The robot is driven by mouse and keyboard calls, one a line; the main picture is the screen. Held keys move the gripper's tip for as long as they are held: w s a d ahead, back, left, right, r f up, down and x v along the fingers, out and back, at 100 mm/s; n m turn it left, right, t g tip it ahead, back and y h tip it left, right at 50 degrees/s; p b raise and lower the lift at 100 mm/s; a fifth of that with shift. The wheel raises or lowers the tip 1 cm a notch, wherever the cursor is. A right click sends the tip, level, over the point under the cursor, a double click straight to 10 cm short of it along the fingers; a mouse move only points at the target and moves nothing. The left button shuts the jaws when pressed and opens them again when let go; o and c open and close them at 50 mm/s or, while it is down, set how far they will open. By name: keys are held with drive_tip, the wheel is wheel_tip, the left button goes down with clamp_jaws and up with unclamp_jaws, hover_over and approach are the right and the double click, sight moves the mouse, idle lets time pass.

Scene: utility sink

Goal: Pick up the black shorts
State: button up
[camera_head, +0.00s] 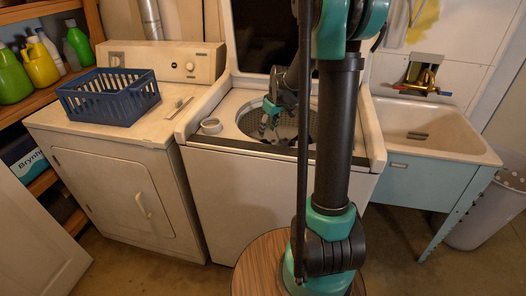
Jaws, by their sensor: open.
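My gripper (268,122) is at the round opening of the top-loading washing machine (235,195), pointing down, with its fingers apart. It is on the left side of the opening, and its fingertips are small in the picture. I cannot make out the black shorts. The inside of the drum (314,123) shows only in part, because my arm crosses in front of it and the front edge hides the bottom. I see nothing held between the fingers.
The raised lid (264,40) stands behind the opening. A white roll-like object (211,126) sits on the washer's left rim. A blue basket (108,97) stands on the dryer (120,185) at left. A sink (430,130) is at right, with a bin (485,215) beside it.

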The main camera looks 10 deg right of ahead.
sight(266, 140)
drive_tip(key=shift+s+x, duration=0.2)
drive_tip(key=shift+x, duration=1.1)
drive_tip(key=shift+s+x, duration=0.2)
drive_tip(key=shift+x, duration=1.15)
drive_tip(key=shift+d+f, duration=0.1)
drive_tip(key=shift+d, duration=0.05)
clamp_jaws()
